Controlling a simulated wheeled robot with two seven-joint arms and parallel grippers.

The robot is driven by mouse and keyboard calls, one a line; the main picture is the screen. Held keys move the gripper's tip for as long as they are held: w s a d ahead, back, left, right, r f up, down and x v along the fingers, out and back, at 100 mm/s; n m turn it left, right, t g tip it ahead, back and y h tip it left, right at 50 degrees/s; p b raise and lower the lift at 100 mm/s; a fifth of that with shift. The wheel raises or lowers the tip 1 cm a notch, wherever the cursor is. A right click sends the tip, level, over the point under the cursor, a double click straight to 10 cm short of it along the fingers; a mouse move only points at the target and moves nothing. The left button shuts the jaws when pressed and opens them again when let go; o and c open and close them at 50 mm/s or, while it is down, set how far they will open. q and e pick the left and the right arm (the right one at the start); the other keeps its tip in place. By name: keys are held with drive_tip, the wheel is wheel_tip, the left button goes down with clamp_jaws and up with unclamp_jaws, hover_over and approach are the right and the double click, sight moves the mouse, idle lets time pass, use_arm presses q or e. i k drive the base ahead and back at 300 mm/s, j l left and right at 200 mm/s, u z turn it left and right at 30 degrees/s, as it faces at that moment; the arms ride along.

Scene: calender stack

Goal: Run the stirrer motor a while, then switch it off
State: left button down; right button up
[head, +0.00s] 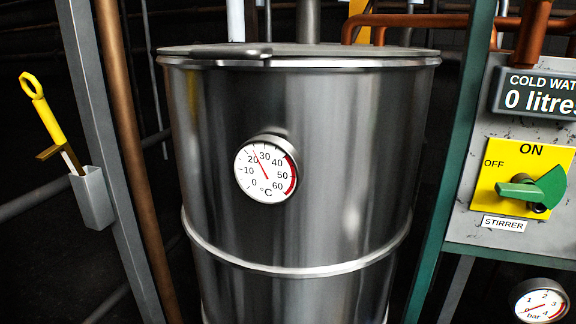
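The stirrer switch is a green lever (520,190) on a yellow plate (485,201) at the right of the head view. The plate is marked ON at the top and OFF at the left. The lever's narrow end points left, a little below the OFF mark, and its wide end is at the right. A STIRRER label (503,224) sits under the plate. The motor itself cannot be made out. Neither of my grippers is in view.
A steel vessel (335,130) with a lid fills the middle. Its dial thermometer (266,170) reads between 20 and 30 °C. A cold water display (535,95) reads 0 litres. A pressure gauge (540,302) is below. A yellow-handled tool (45,108) stands in a grey holder (92,199).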

sight(549, 189)
drive_tip(key=z, duration=1.25)
